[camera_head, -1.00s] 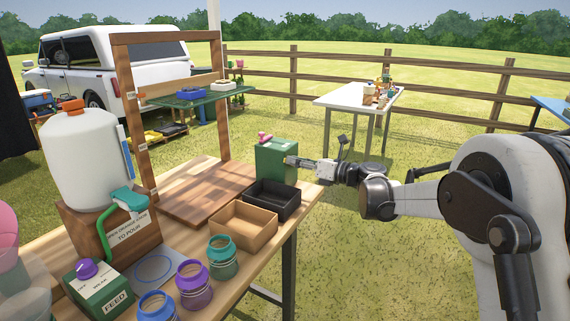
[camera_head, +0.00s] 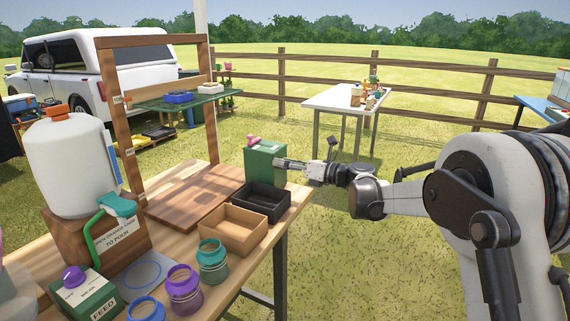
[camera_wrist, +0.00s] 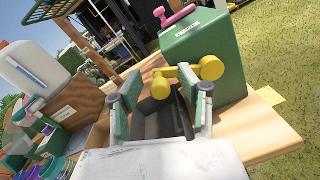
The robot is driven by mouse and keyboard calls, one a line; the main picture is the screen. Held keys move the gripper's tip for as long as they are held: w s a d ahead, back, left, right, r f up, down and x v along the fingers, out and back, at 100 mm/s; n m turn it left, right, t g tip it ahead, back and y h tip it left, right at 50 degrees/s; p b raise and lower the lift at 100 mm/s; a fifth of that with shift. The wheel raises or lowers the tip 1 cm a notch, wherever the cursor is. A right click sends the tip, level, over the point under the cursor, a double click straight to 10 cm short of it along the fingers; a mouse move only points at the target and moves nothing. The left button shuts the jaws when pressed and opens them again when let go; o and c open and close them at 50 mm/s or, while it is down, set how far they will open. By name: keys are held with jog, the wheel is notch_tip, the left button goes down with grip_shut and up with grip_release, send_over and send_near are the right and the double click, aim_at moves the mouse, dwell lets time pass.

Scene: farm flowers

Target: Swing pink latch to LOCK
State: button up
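The pink latch (camera_head: 254,141) sits on top of a green box (camera_head: 265,163) at the far right end of the wooden table. In the wrist view the pink latch (camera_wrist: 178,15) shows as a rounded bar above the green box (camera_wrist: 205,50). A yellow lever with rounded knobs (camera_wrist: 210,67) is on the box's near face. My gripper (camera_wrist: 160,92) is open, its two pads apart and pointing at the box, with the lever's left knob visible between the tips. In the head view my gripper (camera_head: 278,162) is at the box's right side, below the latch. Lock markings are not readable.
A black tray (camera_head: 262,213) and a brown tray (camera_head: 233,249) stand in front of the box. Jars (camera_head: 213,262), a feed box (camera_head: 90,300) and a white jug (camera_head: 70,170) stand nearer left. A wooden frame (camera_head: 118,120) rises behind. Grass lies open right of the table.

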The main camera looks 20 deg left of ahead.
jog(key=s+d, duration=0.1)
jog(key=d, duration=1.1)
jog(key=shift+r, duration=0.15)
jog(key=shift+s, duration=0.1)
jog(key=shift+c, duration=0.5)
